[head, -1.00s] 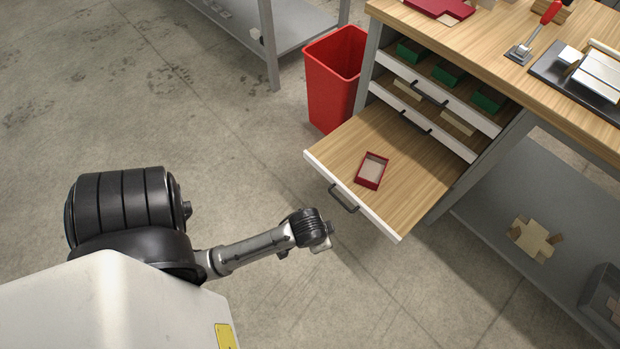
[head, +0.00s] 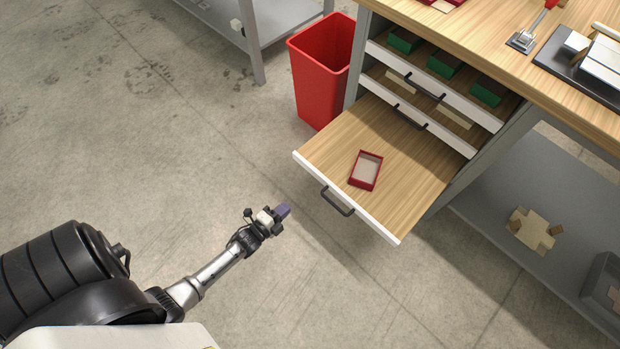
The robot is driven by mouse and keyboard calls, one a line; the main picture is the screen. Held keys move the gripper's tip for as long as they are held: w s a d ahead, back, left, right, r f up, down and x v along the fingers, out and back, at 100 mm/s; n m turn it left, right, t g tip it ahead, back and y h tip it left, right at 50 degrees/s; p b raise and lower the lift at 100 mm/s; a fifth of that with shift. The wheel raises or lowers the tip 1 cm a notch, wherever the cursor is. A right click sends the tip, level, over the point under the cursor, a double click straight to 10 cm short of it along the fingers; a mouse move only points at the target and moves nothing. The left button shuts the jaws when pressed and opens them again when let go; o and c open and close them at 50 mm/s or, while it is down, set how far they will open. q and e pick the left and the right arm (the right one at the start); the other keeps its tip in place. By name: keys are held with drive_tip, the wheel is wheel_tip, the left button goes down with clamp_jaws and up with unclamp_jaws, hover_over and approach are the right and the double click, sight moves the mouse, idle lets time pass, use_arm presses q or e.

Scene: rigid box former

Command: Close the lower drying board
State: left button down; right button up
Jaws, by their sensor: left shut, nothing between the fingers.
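The lower drying board (head: 400,165) is a wooden pull-out board with a white front edge and a dark bar handle (head: 337,201). It is pulled far out from under the workbench. A small red open box (head: 366,170) with a pale inside lies on it. My left gripper (head: 283,210) is shut and empty. It is in front of the board, to the left of the handle and apart from it. My right gripper is not in view.
Two boards above hold green boxes (head: 442,66) and pale pieces, with handles on their fronts. A red bin (head: 322,70) stands left of the bench. The bench top (head: 480,30) carries tools. A grey lower shelf (head: 540,190) is at right. The floor at left is clear.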

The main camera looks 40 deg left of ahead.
use_arm(q)
drive_tip(key=r+m+t, duration=0.1)
drive_tip(key=r, duration=0.1)
drive_tip(key=m+b, duration=0.2)
drive_tip(key=b, duration=0.4)
approach(320, 177)
drive_tip(key=shift+h, duration=0.3)
drive_tip(key=w, duration=0.6)
drive_tip(key=shift+a+f, duration=0.2)
drive_tip(key=shift+a, duration=0.05)
drive_tip(key=shift+w+r, duration=0.15)
drive_tip(key=shift+w, duration=0.65)
drive_tip(key=shift+s, duration=0.1)
